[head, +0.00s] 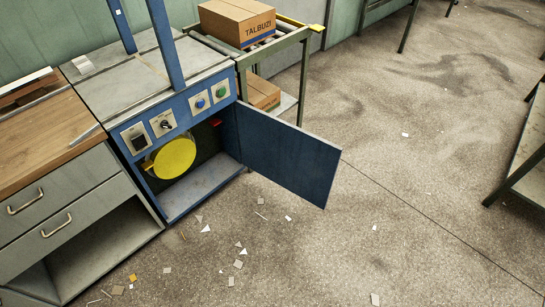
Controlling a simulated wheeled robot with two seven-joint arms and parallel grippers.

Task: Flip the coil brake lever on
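A blue machine (182,203) stands at the left with its front compartment open. A yellow round coil or disc (175,158) sits inside. A small red part (215,122) shows in the dark at the compartment's upper right; it may be the coil brake lever, but it is too small to tell its position. The front panel above carries a dark switch (136,139), a black knob (165,125), a blue button (200,104) and a green button (221,93). Neither of my grippers is in view.
The blue door (285,155) stands swung open to the right, over the floor. A wood-topped drawer bench (50,140) adjoins the machine on the left. A roller stand with a carton (238,20) is behind. Scraps litter the floor (390,200), otherwise clear in front.

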